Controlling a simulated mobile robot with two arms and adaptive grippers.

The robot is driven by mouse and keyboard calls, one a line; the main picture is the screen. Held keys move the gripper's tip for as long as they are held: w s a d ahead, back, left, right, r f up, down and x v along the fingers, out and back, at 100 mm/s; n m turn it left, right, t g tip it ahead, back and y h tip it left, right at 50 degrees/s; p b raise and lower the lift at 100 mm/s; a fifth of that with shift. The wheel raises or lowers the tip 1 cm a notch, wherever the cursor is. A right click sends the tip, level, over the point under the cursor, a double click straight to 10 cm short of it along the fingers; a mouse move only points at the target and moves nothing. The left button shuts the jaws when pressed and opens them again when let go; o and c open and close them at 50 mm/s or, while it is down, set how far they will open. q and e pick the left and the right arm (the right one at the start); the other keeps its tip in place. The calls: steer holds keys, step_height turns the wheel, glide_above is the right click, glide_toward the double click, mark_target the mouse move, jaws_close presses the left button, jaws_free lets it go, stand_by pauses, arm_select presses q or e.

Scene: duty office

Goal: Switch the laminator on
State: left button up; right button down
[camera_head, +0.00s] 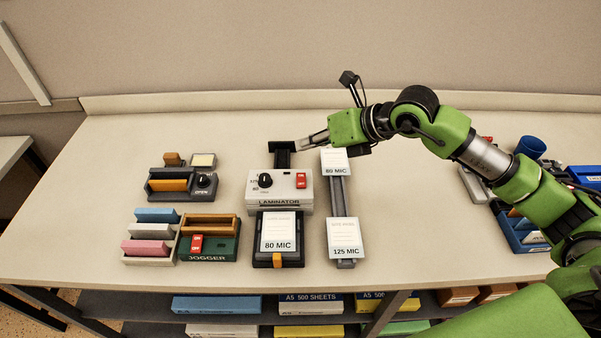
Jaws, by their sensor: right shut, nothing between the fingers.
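The laminator (280,205) is a white box labelled LAMINATOR in the middle of the desk. Its top has a black knob (265,180) at the left and a red rocker switch (301,180) at the right. I cannot tell which way the rocker is tipped. A card marked 80 MIC lies on the black tray in front of it. My right gripper (302,146) reaches in from the right, shut and empty, with its fingertips behind the laminator, beyond the red switch and apart from it in the picture. My left gripper is out of view.
A rack (339,197) with 80 MIC and 125 MIC cards stands close right of the laminator. A green jogger (224,248), a tray of coloured paper stacks (126,248) and a grey device with a knob (180,198) stand left. Blue trays and a cup (529,147) are at the right.

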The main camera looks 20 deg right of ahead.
mark_target(304, 177)
steer(key=f+b, duration=0.1)
steer(key=f, duration=0.1)
steer(key=f+b, duration=0.1)
steer(key=shift+w+a+f, duration=0.15)
steer(key=shift+w+f, duration=0.25)
steer(key=f+b, duration=0.1)
steer(key=f, duration=0.1)
steer(key=w+f+b, duration=0.1)
steer(key=f+b, duration=0.1)
steer(key=shift+f, duration=0.3)
steer(key=shift+d+f+b, duration=0.2)
steer(key=shift+f+b, duration=0.1)
steer(key=shift+b, duration=0.1)
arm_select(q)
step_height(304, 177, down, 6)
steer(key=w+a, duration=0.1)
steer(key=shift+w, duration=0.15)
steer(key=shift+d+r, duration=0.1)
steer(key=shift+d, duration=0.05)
arm_select(e)
steer(key=shift+r, duration=0.1)
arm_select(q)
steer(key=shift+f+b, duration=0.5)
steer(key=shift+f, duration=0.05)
arm_select(e)
steer(key=shift+w+f, duration=0.1)
steer(key=shift+f, duration=0.35)
